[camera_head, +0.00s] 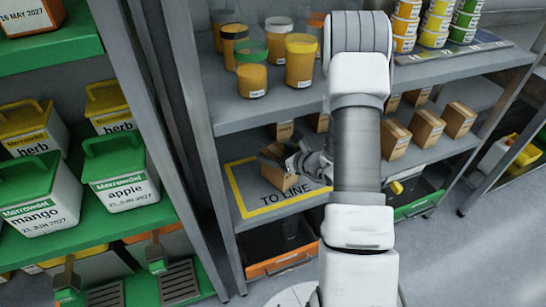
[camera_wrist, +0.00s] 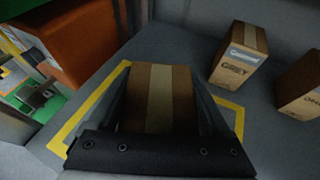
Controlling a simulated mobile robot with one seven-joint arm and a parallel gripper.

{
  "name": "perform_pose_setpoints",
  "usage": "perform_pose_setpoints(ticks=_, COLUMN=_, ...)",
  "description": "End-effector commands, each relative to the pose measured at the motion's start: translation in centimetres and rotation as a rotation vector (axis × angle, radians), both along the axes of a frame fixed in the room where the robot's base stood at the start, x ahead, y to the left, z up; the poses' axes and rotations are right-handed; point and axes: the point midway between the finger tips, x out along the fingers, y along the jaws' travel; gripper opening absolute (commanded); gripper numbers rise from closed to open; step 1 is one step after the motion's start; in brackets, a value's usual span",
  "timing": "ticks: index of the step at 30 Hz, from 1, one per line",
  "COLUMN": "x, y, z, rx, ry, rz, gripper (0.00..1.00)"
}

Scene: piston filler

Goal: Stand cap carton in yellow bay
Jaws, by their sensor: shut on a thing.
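A brown cardboard cap carton (camera_head: 277,181) is held between the fingers of my gripper (camera_head: 296,170), over the bay with the yellow outline (camera_head: 238,192) marked "TO LINE". In the wrist view the carton (camera_wrist: 158,90) shows its tape strip and sits between both fingers of my gripper (camera_wrist: 160,115). It looks tilted in the head view. I cannot tell whether its base touches the shelf. The yellow line (camera_wrist: 98,106) runs beside and behind it. My gripper and wrist hide part of the bay.
In the wrist view a carton reading "GREY" (camera_wrist: 238,62) and another carton (camera_wrist: 302,85) stand to the right. Several cartons (camera_head: 427,127) stand right of my arm. The upper shelf (camera_head: 245,112) with filled jars (camera_head: 300,62) overhangs the bay. An orange-fronted bin (camera_head: 280,262) is below.

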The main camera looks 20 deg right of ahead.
Motion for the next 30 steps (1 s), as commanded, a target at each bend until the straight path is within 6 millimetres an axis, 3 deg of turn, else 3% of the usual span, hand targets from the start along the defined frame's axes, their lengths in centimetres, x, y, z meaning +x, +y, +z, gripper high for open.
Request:
perform_pose_setpoints(ticks=2, x=0.0, y=0.0, z=-1.2, rx=0.000, ry=-0.002, rz=0.000, gripper=0.18)
perform_pose_setpoints(ticks=14, x=0.0, y=0.0, z=-1.6, rx=-0.001, ry=-0.003, rz=0.001, gripper=0.18)
perform_pose_setpoints(ticks=15, x=0.0, y=0.0, z=-1.4, rx=-0.001, ry=-0.003, rz=0.001, gripper=0.89)
perform_pose_setpoints(ticks=17, x=0.0, y=0.0, z=-1.4, rx=-0.001, ry=-0.003, rz=0.001, gripper=1.00)
perform_pose_setpoints(ticks=28, x=0.0, y=-0.1, z=-0.8, rx=-0.001, ry=-0.003, rz=0.001, gripper=1.00)
perform_pose_setpoints(ticks=30, x=-1.0, y=-0.6, z=-0.5, rx=-0.002, ry=-0.001, rz=-0.001, gripper=1.00)
